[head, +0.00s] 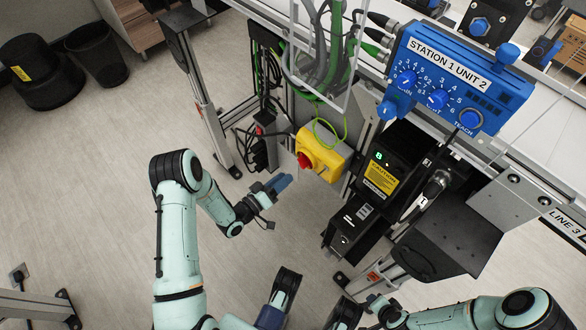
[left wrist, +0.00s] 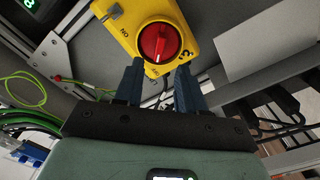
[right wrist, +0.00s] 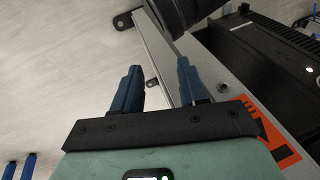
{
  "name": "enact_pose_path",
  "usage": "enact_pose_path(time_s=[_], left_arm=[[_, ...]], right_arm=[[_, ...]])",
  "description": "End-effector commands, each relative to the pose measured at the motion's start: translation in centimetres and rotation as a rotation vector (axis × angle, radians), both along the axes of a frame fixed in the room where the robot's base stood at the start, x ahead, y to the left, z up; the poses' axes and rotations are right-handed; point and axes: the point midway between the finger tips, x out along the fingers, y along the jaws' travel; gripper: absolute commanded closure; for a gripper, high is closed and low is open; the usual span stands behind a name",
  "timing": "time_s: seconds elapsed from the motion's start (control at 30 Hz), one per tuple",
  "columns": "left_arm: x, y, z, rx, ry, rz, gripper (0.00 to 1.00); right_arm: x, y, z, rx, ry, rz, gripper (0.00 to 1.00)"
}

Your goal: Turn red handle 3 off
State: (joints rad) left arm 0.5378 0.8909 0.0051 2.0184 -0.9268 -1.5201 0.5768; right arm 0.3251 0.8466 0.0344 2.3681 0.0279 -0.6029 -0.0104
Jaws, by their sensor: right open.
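The red handle (head: 305,160) sits on a yellow switch box (head: 325,156) below the conveyor frame. In the left wrist view, the red handle (left wrist: 158,43) is a round knob with a raised grip, on a yellow plate (left wrist: 178,14) marked 3, with ON labels on it. My left gripper (head: 285,182) is just left of and below the box in the head view. In the left wrist view its fingers (left wrist: 157,72) are apart, pointing at the handle, with nothing between them. My right gripper (right wrist: 157,75) is open and empty in the right wrist view, near a metal rail.
A black control unit (head: 375,185) stands right of the yellow box. A blue Station 1 Unit 2 panel (head: 450,75) hangs above it. Green and grey cables (head: 325,50) hang above the box.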

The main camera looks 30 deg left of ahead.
Motion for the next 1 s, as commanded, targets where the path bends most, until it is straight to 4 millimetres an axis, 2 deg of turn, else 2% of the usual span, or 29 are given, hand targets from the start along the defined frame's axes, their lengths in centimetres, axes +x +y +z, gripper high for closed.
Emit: enact_pose_path(time_s=[0.03, 0.1, 0.33, 1.0], left_arm=[[-1.2, 0.5, 0.1, -0.002, 0.004, 0.003, 0.61], [-2.5, 0.9, 0.1, 0.0, 0.004, 0.002, 0.61], [-5.1, 1.7, 0.0, -0.001, 0.002, 0.0, 0.61], [-5.5, 1.8, -0.1, 0.001, 0.003, -0.001, 0.61]], right_arm=[[0.4, 0.1, 0.6, -0.001, -0.015, 0.001, 0.57], [-0.2, 0.3, 0.8, 0.005, 0.001, 0.006, 0.57], [-1.0, 0.7, 1.1, 0.017, 0.024, 0.014, 0.57], [-1.1, 0.8, 1.1, 0.019, 0.028, 0.015, 0.57]])
